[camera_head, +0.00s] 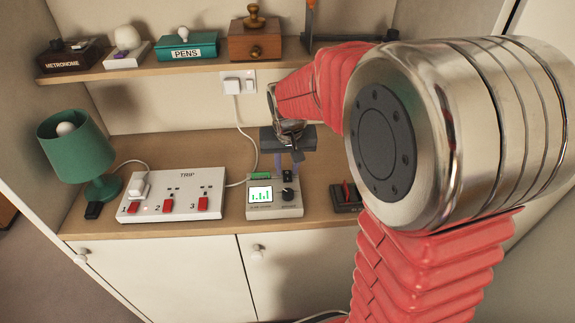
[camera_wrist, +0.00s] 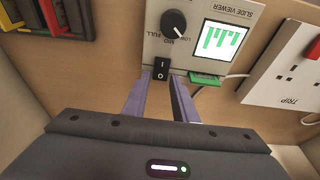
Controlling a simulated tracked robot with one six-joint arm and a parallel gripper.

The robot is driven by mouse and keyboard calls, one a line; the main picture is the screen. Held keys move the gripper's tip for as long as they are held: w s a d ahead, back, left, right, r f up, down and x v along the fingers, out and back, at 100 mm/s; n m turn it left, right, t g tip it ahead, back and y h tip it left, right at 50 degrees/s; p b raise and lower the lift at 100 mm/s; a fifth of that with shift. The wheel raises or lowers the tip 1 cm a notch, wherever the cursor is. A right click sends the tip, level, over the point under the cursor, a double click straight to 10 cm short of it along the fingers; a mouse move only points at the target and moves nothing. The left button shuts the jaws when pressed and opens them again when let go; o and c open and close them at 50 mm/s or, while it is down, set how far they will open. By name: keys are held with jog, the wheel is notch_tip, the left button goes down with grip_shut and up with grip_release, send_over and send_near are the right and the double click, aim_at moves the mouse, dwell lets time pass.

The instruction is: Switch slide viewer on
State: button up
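The slide viewer (camera_head: 265,212) is a pale box on the desk top, seen upside down in the wrist view (camera_wrist: 154,45). Its screen (camera_wrist: 221,42) is lit white with green bars. Beside the screen are a dark knob (camera_wrist: 173,22) and a black rocker switch (camera_wrist: 161,69) marked I and 0. I cannot tell which side of the rocker is pressed. A green slide (camera_wrist: 205,79) sticks out at the viewer's edge. My gripper (camera_wrist: 160,92) is open and empty, its two purple fingers apart, their tips close to either side of the switch. Contact is unclear.
A white power strip marked TRIP (camera_head: 172,193) with red switches stands left of the viewer, with a green lamp (camera_head: 78,150) beyond. A dark tray (camera_head: 346,197) is on the right. A shelf (camera_head: 185,67) holding several items hangs above.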

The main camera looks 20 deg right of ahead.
aim_at(288, 185)
jog(key=shift+o, duration=1.4)
jog(key=v, duration=1.3)
jog(key=shift+r, duration=0.35)
jog(key=shift+s, duration=0.15)
